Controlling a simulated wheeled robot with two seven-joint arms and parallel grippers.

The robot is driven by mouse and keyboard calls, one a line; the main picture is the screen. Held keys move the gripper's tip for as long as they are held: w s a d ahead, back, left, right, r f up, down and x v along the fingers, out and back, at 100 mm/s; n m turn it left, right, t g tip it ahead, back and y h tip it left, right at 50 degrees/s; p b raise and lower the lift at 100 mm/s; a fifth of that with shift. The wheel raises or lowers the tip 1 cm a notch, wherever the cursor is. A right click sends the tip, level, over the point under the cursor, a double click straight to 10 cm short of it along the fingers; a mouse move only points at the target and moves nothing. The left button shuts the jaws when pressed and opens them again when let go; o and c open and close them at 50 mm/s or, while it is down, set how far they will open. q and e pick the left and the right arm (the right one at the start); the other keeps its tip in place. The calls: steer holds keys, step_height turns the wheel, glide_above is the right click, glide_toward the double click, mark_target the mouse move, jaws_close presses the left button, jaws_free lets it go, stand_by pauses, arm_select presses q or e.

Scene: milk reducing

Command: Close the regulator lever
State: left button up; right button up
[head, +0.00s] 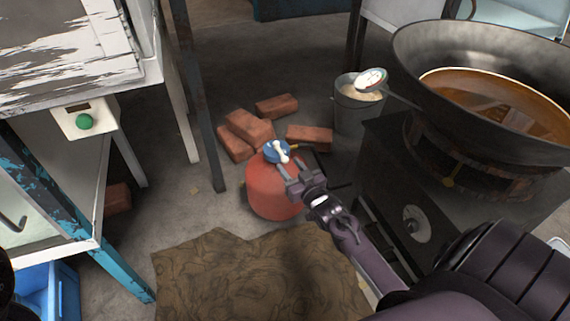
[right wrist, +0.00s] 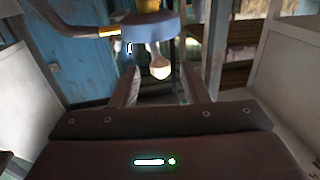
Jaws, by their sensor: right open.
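A red gas cylinder (head: 272,190) stands on the floor in the middle of the head view. A blue regulator (head: 271,153) with a white lever (head: 284,157) sits on its top. The regulator (right wrist: 150,27) and the lever's rounded white end (right wrist: 159,68) also show in the right wrist view. My right gripper (head: 293,172) is open at the regulator, just in front of it. In the right wrist view the lever's end lies between the two fingers (right wrist: 157,85); I cannot tell whether they touch it. My left gripper is not in view.
Several bricks (head: 250,127) lie behind the cylinder. A bucket (head: 357,108) stands behind right, with a ladle (head: 371,79) above it. A large pan (head: 480,85) of brown liquid sits on a dark stove (head: 400,185) at right. A brown sack (head: 265,270) lies in front.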

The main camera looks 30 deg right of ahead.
mark_target(287, 162)
steer(key=shift+w+d+b, duration=0.2)
steer(key=shift+w+b, duration=0.5)
steer(key=shift+w, duration=1.15)
jaws_close()
